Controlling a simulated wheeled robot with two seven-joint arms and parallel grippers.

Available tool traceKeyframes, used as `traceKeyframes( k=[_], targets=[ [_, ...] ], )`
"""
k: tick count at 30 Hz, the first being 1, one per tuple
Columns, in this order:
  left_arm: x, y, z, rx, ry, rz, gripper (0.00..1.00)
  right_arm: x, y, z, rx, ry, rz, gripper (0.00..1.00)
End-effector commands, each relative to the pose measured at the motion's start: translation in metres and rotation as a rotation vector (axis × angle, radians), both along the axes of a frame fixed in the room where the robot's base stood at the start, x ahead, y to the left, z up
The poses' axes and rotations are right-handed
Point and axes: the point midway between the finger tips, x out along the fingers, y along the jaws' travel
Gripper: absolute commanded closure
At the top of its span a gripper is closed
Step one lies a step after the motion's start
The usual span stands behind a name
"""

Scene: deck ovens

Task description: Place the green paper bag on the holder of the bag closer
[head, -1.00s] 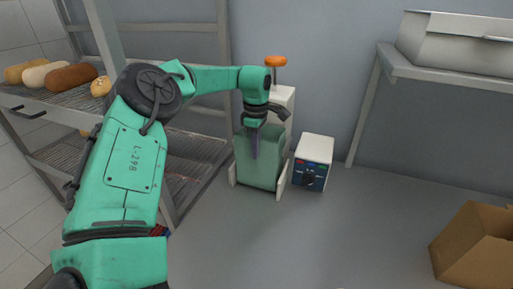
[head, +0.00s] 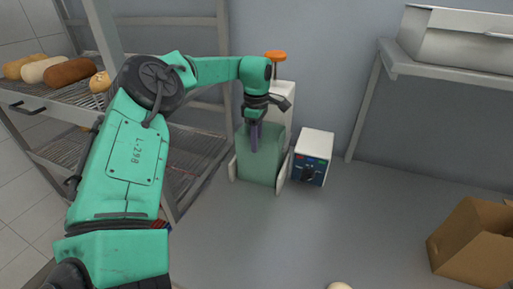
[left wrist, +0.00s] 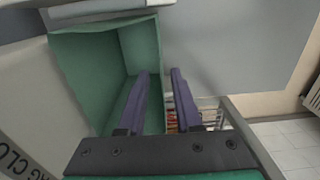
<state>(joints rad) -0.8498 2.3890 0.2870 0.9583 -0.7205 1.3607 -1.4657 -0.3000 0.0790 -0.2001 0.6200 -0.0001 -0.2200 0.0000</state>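The green paper bag (head: 260,168) stands upright, open at the top, between the low white side plates of the holder (head: 282,180). The holder is at the front of the white bag closer (head: 281,100), which has an orange knob on top. My left gripper (head: 255,142) points down at the bag. In the left wrist view the bag (left wrist: 85,75) shows its open inside. The left gripper's two purple fingers (left wrist: 159,72) stand apart, one over the bag's inside and one outside its side wall. My right gripper is not in view.
A white control box (head: 313,158) stands right of the bag. A rack with loaves (head: 70,72) is on the left. A cardboard box (head: 470,245) is at the lower right, under a wall shelf (head: 450,72). A pale rounded thing (head: 340,286) shows at the bottom edge. The middle counter is clear.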

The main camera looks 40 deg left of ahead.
Motion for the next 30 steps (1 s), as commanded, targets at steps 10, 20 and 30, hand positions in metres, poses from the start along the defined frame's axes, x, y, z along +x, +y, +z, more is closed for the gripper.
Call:
traceKeyframes(
  k=[10, 20, 30],
  targets=[
    [0.000, 0.001, 0.088, 0.003, -0.001, 0.001, 0.67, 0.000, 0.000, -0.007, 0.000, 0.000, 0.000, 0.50],
    [0.000, 0.000, 0.098, -0.001, 0.001, -0.001, 0.67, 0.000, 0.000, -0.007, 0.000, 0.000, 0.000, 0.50],
    [0.000, 0.000, 0.098, -0.001, 0.001, -0.001, 0.67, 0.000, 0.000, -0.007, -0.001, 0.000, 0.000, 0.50]
  ],
)
